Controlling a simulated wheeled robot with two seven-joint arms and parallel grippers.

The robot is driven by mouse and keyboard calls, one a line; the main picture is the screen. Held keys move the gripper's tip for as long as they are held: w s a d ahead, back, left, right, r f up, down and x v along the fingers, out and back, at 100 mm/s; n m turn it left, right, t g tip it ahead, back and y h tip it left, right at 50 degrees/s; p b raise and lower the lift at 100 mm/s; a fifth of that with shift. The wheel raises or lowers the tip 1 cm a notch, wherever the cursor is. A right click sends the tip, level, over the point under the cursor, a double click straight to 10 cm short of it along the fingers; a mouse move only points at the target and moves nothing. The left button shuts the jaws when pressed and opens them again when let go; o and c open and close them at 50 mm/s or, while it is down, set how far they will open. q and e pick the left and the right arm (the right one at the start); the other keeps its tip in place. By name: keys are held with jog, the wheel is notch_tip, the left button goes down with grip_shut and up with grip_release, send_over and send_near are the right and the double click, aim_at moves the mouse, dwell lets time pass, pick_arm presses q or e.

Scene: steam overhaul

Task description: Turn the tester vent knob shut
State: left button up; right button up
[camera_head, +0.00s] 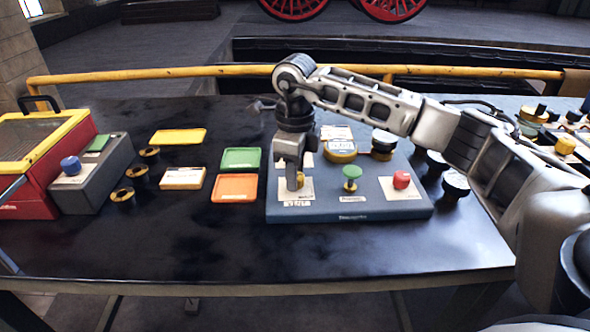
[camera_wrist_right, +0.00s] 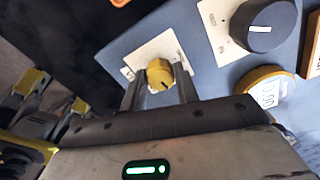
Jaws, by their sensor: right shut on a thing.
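The tester is a blue-grey panel box (camera_head: 375,208) on the front middle of the dark table. At its front left corner a small yellow knob (camera_head: 300,181) stands on a white label plate; I take it as the vent knob, though its label is too small to read. My right gripper (camera_head: 294,180) comes down on it from above, its fingers at the knob. In the right wrist view the yellow knob (camera_wrist_right: 159,73) sits between the two fingers (camera_wrist_right: 160,92), which are shut on it. A dark line shows on its face. My left gripper is not in view.
The panel also carries a green knob (camera_head: 352,173), a red knob (camera_head: 401,180) and a round yellow-rimmed gauge (camera_head: 341,150). Left of it lie a green tray (camera_head: 241,158) and an orange tray (camera_head: 234,188). A red case (camera_head: 75,145) stands far left. The table front is clear.

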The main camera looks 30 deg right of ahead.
jog(key=shift+r+m, duration=0.1)
jog(key=shift+m, duration=0.7)
jog(key=shift+w, duration=0.1)
jog(key=o, duration=1)
jog(key=shift+c, duration=0.2)
pick_arm(q)
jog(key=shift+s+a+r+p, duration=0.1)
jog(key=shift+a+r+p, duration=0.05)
jog(key=shift+p, duration=0.35)
pick_arm(e)
notch_tip(320, 180, up, 16)
